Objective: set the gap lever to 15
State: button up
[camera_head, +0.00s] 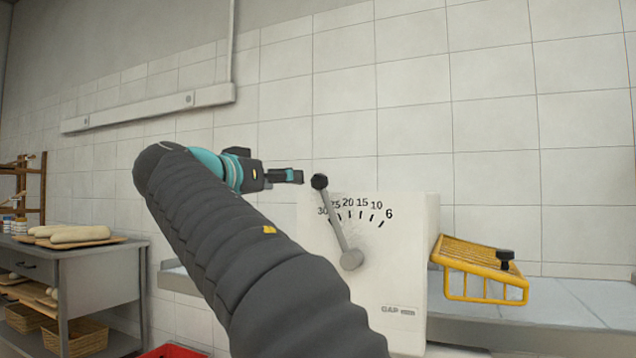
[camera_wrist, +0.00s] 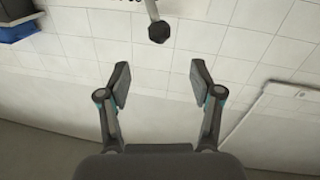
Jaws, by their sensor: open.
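The gap lever (camera_head: 336,224) is a grey rod with a black knob (camera_head: 319,181) on a white machine box (camera_head: 390,280). It leans up and left from its pivot, crossing the scale near the 30 and 25 marks and partly hiding the 25. The 15 mark (camera_head: 362,202) lies to its right. My gripper (camera_head: 292,176) is just left of the knob, apart from it. In the wrist view my gripper (camera_wrist: 160,84) is open and empty, with the knob (camera_wrist: 159,32) beyond the fingertips, centred between them.
A yellow wire guard (camera_head: 480,270) with a black knob juts from the machine's right side, over a grey surface (camera_head: 570,306). A table with loaves (camera_head: 80,235) stands at far left. A red crate (camera_head: 175,351) shows at the bottom. The tiled wall is behind.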

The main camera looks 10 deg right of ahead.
aim_at(314, 181)
jog(key=p+x, duration=0.2)
jog(key=x, duration=1.1)
jog(key=shift+w+d+p, duration=0.25)
jog(key=shift+d+p, duration=0.05)
jog(key=shift+d, duration=0.05)
grip_shut()
